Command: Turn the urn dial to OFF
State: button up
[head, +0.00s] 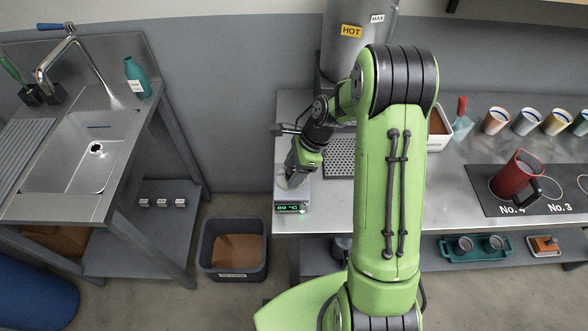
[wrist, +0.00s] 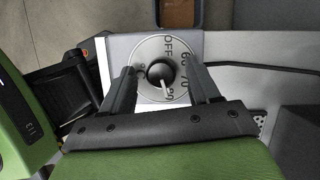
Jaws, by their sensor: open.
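The urn dial (wrist: 160,76) is a pale round plate with OFF at the top and numbers around its right side and bottom. Its dark knob (wrist: 161,74) has a white pointer aimed at the bottom, near the marking that looks like 90. My gripper (wrist: 163,78) is open, with one finger left and one right of the knob; I cannot tell whether either touches it. In the head view my gripper (head: 294,180) is over the control box (head: 305,197), hiding the dial. The box's green display (head: 291,208) reads about 80 or 90 °C.
The steel urn (head: 345,58) with a HOT label stands behind my arm. A perforated drip tray (head: 340,160) lies right of the gripper. A red jug (head: 515,174) and several cups stand further right. A grey bin (head: 233,222) sits on the floor at left.

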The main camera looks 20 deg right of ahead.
jog(key=shift+c, duration=0.2)
jog(key=c, duration=1)
jog(key=shift+o, duration=0.2)
